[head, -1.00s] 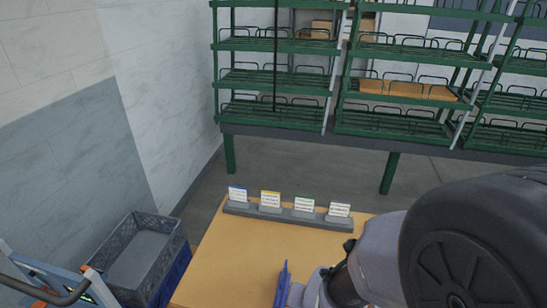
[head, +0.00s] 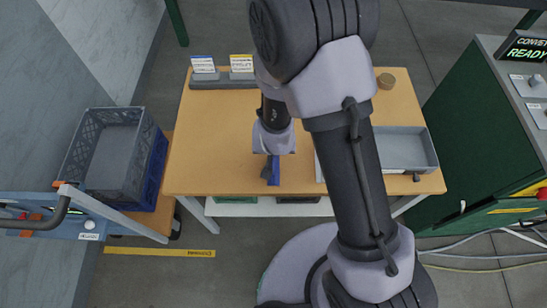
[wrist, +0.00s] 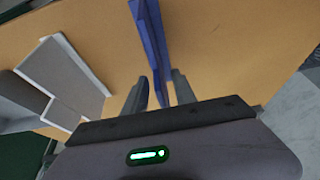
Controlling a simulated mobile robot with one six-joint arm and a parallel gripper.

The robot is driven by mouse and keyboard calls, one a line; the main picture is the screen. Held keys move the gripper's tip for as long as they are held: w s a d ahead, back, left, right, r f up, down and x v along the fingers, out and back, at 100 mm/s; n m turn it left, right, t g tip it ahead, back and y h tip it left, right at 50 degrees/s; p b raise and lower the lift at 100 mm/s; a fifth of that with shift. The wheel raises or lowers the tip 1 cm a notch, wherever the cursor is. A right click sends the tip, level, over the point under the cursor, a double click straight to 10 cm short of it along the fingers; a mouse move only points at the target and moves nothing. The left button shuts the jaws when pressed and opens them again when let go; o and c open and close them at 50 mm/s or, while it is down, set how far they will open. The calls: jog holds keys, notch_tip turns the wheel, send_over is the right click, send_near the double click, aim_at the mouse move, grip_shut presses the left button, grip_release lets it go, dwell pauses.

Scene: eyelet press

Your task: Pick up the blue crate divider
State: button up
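The blue crate divider (head: 273,170) is near the front edge of the wooden table (head: 215,150), just below my gripper in the head view. In the wrist view the blue divider (wrist: 152,35) runs from the top edge down between the two dark fingers. My gripper (wrist: 159,86) is open, one finger on each side of the divider, with a gap visible at least on the right side. I cannot tell whether the left finger touches it. In the head view my gripper (head: 272,158) points down at the divider and its fingers are mostly hidden.
Label cards in a grey holder (head: 222,84) stand at the table's back. A grey crate (head: 85,165) on a blue one stands left. A green machine (head: 460,130) is at right.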

jog(key=b+x, duration=0.1)
jog(key=x, duration=0.2)
jog(key=shift+f, duration=0.15)
jog(key=shift+c, duration=0.2)
grip_shut()
jog(key=shift+r, duration=0.25)
